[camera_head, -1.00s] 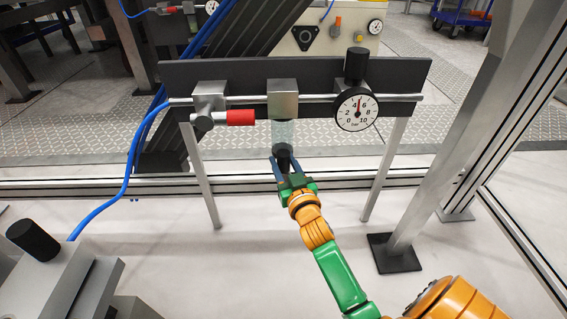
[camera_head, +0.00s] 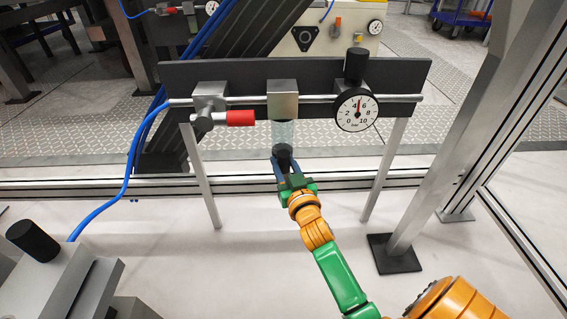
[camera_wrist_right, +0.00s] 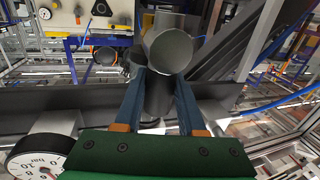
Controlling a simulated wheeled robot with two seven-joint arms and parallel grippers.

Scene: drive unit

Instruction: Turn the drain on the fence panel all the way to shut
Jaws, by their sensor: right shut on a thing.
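The fence panel (camera_head: 325,76) is a dark plate on two grey legs. A grey filter block (camera_head: 283,98) with a clear bowl (camera_head: 283,133) hangs at its middle. The dark drain (camera_head: 283,151) is at the bottom of the bowl. My right gripper (camera_head: 284,163) reaches up from below and is shut on the drain. In the right wrist view, the blue fingers (camera_wrist_right: 160,100) stand on both sides of the dark drain (camera_wrist_right: 159,92). The fingers partly hide the drain, so its turn angle cannot be told. My left gripper is not in view.
A red-handled valve (camera_head: 240,118) sits left of the bowl, and a pressure gauge (camera_head: 356,110) sits to its right. A blue hose (camera_head: 128,185) hangs at the left. A slanted metal post (camera_head: 440,150) stands at the right. The floor below the panel is clear.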

